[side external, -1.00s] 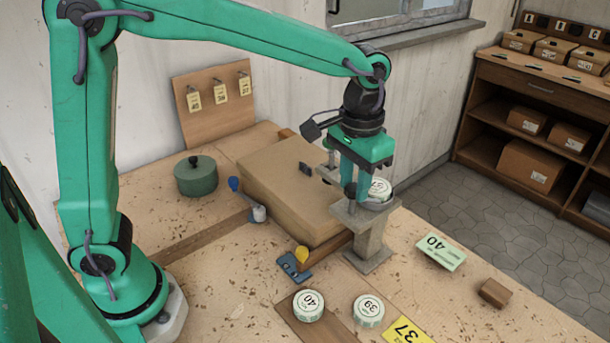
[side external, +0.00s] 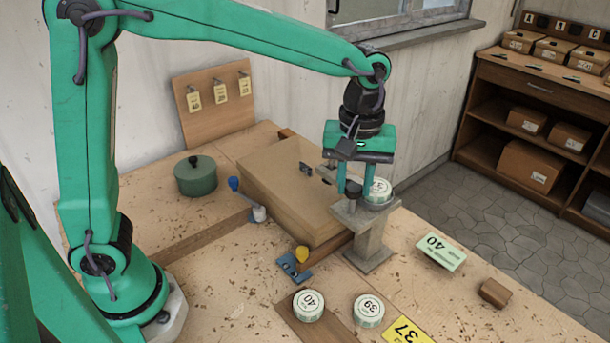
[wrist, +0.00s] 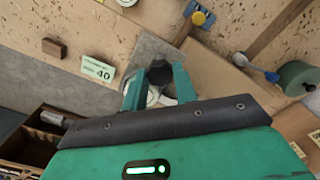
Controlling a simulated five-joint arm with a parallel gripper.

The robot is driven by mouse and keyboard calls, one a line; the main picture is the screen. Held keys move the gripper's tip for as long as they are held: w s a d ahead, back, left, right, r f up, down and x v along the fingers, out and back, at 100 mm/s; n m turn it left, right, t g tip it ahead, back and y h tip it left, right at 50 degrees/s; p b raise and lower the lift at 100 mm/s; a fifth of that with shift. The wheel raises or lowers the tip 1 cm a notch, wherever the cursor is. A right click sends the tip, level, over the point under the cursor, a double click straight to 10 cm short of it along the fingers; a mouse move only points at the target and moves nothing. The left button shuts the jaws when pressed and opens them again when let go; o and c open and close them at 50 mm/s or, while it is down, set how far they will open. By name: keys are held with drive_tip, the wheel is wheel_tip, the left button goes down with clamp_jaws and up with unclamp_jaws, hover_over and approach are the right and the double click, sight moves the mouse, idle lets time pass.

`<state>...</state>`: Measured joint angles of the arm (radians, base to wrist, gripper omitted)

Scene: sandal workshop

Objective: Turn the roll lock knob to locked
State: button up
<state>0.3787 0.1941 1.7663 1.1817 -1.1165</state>
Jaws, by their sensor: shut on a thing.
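The dark roll lock knob (side external: 353,189) sits on top of the grey stand (side external: 368,246) right of the middle of the side external view. My gripper (side external: 355,183) points down over it, with its teal fingers closed on the knob's two sides. In the wrist view the knob (wrist: 160,75) shows as a dark round shape between the fingertips of my gripper (wrist: 154,84). Its lock marking is not visible, so I cannot tell its set position. A white numbered disc (side external: 380,189) rests on the stand beside the knob, partly hidden by a finger.
A large tan block (side external: 285,190) lies left of the stand. A blue lever (side external: 234,184) and a yellow-knobbed blue clamp (side external: 301,255) stand near it. A green lidded pot (side external: 195,175) is behind. Numbered discs (side external: 308,306) lie in front. The bench right of the stand is mostly clear.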

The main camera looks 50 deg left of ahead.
sight(353, 187)
drive_tip(key=shift+n, duration=0.4)
drive_tip(key=o, duration=1)
drive_tip(key=shift+c, duration=0.2)
drive_tip(key=shift+r, duration=3.95)
drive_tip(key=shift+a, duration=0.1)
